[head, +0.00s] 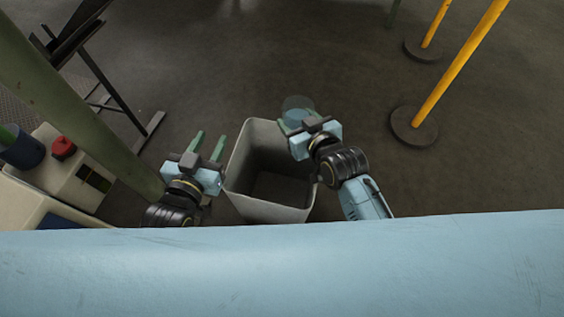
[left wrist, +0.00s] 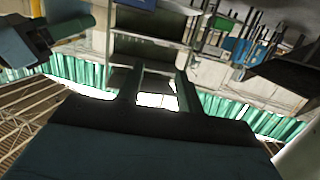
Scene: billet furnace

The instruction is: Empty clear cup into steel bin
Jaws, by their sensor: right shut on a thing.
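The steel bin (head: 239,160) is a grey, square, open-topped box in the middle of the head view, and the part of its inside that shows looks empty. The clear cup (head: 298,102) is a see-through bluish round shape by the bin's far right corner. My right gripper (head: 293,120) is shut on the cup and partly hides it. The cup's tilt and contents cannot be made out. My left gripper (head: 211,137) is open and empty, just left of the bin. Its spread fingers also show dark in the left wrist view (left wrist: 157,80).
A green post (head: 90,115) slants down at the left. Beside it is a pale cabinet (head: 75,170) with a red knob. Yellow posts (head: 455,65) on dark round bases stand at the right. A pale blue surface (head: 300,265) crosses the front. The floor beyond the bin is clear.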

